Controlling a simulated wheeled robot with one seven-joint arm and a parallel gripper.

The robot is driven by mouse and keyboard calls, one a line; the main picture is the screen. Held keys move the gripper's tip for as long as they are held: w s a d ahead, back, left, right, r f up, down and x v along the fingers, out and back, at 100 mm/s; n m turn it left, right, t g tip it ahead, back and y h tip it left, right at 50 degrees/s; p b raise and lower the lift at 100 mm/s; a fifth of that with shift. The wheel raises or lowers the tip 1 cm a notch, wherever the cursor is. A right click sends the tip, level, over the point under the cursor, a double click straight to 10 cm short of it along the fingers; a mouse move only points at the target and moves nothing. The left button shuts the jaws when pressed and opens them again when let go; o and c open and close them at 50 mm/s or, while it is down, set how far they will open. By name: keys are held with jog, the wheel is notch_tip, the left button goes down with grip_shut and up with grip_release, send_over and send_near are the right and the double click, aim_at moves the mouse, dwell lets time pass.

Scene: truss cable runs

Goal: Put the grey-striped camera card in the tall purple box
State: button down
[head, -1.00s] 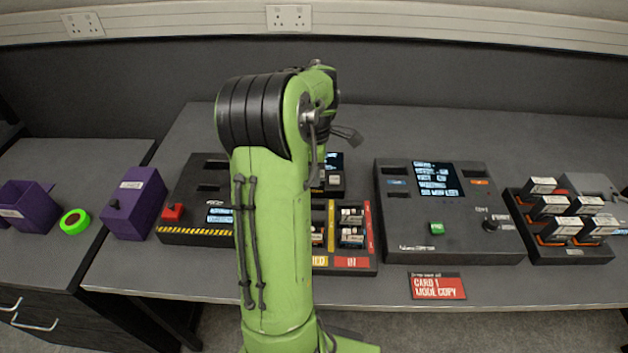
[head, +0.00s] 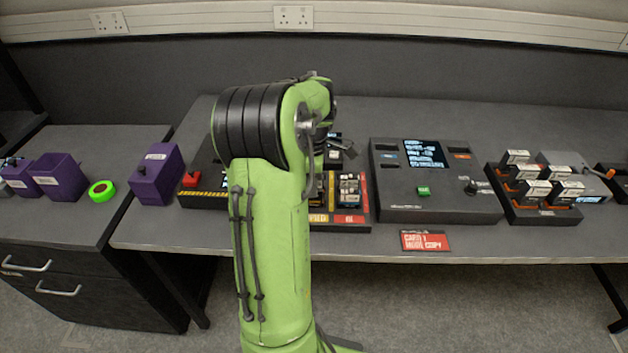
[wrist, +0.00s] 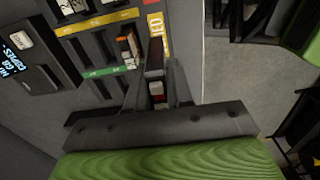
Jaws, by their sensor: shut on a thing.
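In the wrist view my gripper (wrist: 155,88) is shut on a small dark card (wrist: 156,74) with pale and red patches. Its stripes are too small to make out. The card is above or beside the sorting tray (wrist: 108,50); I cannot tell whether it is clear of the tray. In the head view my arm hides the gripper and the card. At the left stand an open purple box (head: 60,181), a smaller purple box (head: 20,181) beside it, and a closed-looking purple box (head: 156,178) with a black knob. I cannot tell for sure which is the tall one.
A green tape ring (head: 102,191) lies between the purple boxes. A black console (head: 420,185) with a screen and a rack of cards (head: 540,190) stand to the right. A red sign (head: 425,241) is at the bench's front edge. Floor in front is clear.

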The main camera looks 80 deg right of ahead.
jog(key=w+a+f, duration=0.5)
jog(key=w+a, duration=0.6)
jog(key=a, duration=0.2)
jog(key=w+a+f+m, duration=0.1)
jog(key=w+a+f, duration=0.4)
jog(key=w+a, duration=0.7)
jog(key=w+a+f+m, duration=0.1)
jog(key=w+a+f, duration=0.4)
jog(key=w+a, duration=0.6)
jog(key=a, duration=0.3)
jog(key=shift+w+f, duration=0.25)
jog(key=shift+f, duration=0.15)
jog(key=shift+r, duration=0.15)
